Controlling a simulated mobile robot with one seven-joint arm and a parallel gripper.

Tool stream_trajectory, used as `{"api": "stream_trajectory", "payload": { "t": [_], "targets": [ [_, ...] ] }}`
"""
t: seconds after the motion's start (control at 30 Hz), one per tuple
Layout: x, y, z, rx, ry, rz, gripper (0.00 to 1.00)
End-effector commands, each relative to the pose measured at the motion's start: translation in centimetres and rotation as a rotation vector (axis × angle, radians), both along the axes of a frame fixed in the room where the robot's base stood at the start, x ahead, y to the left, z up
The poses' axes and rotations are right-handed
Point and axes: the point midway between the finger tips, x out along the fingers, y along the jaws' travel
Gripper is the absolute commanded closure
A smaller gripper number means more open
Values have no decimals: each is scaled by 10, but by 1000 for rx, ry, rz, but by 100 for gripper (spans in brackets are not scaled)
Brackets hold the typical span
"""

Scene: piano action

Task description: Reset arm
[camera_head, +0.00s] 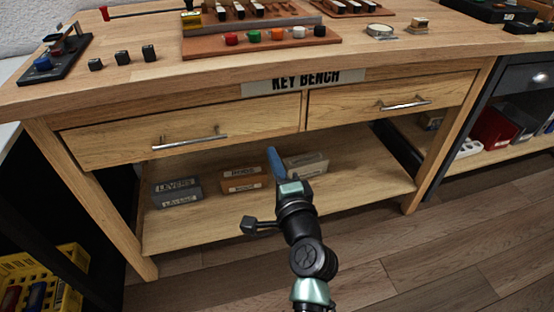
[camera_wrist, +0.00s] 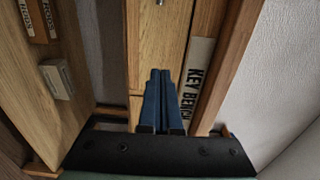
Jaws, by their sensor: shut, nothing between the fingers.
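My arm reaches up from the bottom of the head view in front of the wooden key bench (camera_head: 410,192). My gripper (camera_head: 272,152) has blue fingers and is in front of the lower shelf, below the drawers. In the wrist view my gripper (camera_wrist: 160,74) shows its two blue fingers side by side, shut with nothing between them. The bench's "KEY BENCH" label (camera_wrist: 196,90) is just right of the fingertips there. The label also shows on the bench front in the head view (camera_head: 303,82).
Both drawers (camera_head: 190,135) (camera_head: 392,100) are shut. Labelled boxes (camera_head: 176,192) (camera_head: 243,179) stand on the lower shelf. Small parts and a board with coloured pieces (camera_head: 262,42) lie on the benchtop. A yellow crate (camera_head: 62,262) is at lower left. The floor (camera_head: 430,260) at right is clear.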

Motion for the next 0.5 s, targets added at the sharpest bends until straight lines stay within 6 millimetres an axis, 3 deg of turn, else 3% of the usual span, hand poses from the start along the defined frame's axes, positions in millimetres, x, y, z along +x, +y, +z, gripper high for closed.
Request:
{"api": "stream_trajectory", "payload": {
  "t": [0.13,0.37,0.47,0.5],
  "targets": [
    [-13,-4,0,1,1,-2,100],
    [-16,-5,3,-8,-8,-1,100],
    [-14,-2,29,-85,-61,-2,100],
    [-13,0,47,-142,-99,-6,100]
  ]
}}
